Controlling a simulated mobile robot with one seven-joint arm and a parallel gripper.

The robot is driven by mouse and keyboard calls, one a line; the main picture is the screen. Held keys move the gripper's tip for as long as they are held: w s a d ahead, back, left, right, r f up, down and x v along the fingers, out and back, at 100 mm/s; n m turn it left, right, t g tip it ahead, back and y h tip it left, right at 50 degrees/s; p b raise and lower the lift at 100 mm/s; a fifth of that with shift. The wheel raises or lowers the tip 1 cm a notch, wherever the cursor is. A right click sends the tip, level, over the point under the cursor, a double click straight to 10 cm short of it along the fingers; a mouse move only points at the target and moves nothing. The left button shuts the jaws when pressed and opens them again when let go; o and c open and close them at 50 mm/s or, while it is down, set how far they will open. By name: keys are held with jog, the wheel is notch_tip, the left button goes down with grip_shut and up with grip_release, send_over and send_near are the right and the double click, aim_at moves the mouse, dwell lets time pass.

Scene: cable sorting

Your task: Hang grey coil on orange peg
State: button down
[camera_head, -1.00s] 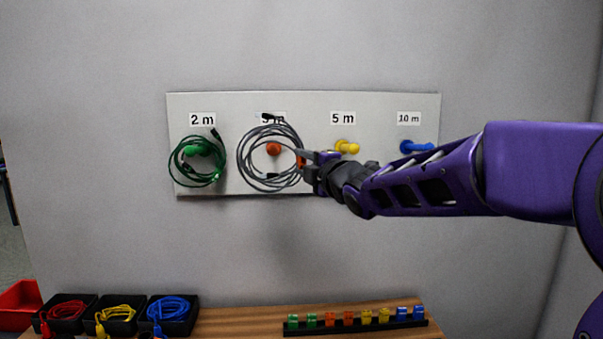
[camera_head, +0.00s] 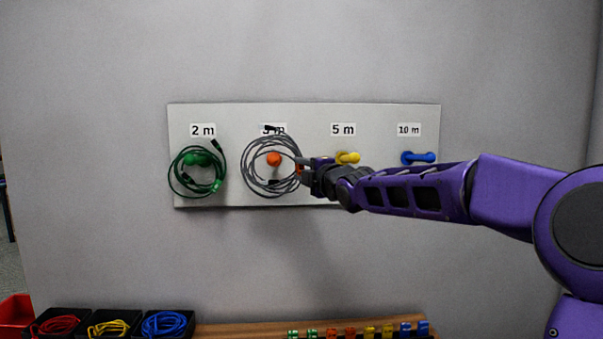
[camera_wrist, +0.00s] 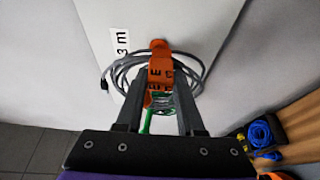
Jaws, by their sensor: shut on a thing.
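The grey coil (camera_head: 247,183) is a loose ring of cable held up at the board, with dark plugs at its top and lower middle. The orange peg (camera_head: 274,159) shows inside the ring in the head view. Whether the ring is over the peg or still in front of it is unclear. My gripper (camera_head: 302,166) is at the coil's right side, shut on its orange tag. In the wrist view the grey loops (camera_wrist: 120,73) spread beyond my fingers, with orange parts between and ahead of them.
The pegboard (camera_head: 240,118) also has a green peg with a green coil (camera_head: 181,183), a yellow peg (camera_head: 348,158) and a blue peg (camera_head: 420,158). Black bins with red, yellow and blue (camera_head: 165,324) cables and a row of coloured clips (camera_head: 368,332) are below.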

jog(key=shift+w+f, duration=0.15)
jog(key=shift+w, duration=0.8)
jog(key=w+f, duration=0.3)
jog(key=w, duration=0.2)
jog(key=shift+w, duration=0.15)
jog(key=shift+f, duration=0.15)
jog(key=shift+c, duration=2.3)
grip_release()
